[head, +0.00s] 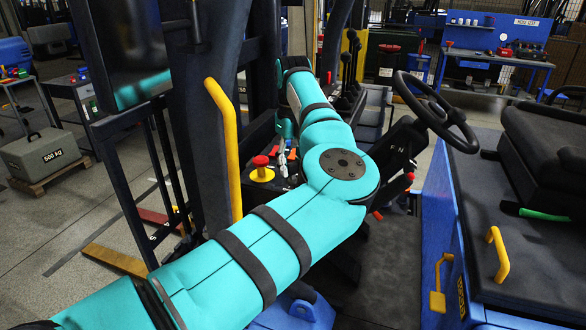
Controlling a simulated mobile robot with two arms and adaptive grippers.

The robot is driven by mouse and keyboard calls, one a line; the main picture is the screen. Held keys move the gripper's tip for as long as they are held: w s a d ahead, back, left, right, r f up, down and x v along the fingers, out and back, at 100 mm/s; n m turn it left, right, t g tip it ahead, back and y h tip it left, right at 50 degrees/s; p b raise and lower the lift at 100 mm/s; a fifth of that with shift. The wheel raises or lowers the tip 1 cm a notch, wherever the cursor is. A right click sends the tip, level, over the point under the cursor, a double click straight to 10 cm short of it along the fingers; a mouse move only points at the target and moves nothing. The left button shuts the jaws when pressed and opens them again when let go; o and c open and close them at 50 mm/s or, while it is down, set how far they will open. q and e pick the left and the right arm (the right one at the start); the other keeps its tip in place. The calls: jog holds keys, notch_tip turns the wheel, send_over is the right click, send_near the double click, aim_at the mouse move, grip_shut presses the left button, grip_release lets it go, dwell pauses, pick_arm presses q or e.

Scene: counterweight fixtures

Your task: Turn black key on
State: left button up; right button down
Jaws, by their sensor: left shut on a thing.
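My left gripper (286,160) is in the middle of the head view, beyond my teal arm. It points down at the dark console (250,196) of a forklift, just right of a red emergency button on a yellow base (262,170). Its fingers are small in the picture and partly hidden by my arm. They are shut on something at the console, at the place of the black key. The key itself is too small and covered to make out, so its turn position cannot be told. My right gripper is not in view.
A steering wheel (436,112) and black levers (350,60) stand close beyond my arm. A yellow grab handle (226,140) on a dark post is close on the left. The seat (545,150) is at right. A 500 kg weight (40,155) sits on a pallet at far left.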

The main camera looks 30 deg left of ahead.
aim_at(293, 162)
pick_arm(q)
jog(key=shift+m+b, duration=0.3)
jog(key=shift+m, duration=0.5)
jog(key=o, duration=1.1)
jog(key=shift+o, duration=0.2)
notch_tip(293, 162, up, 12)
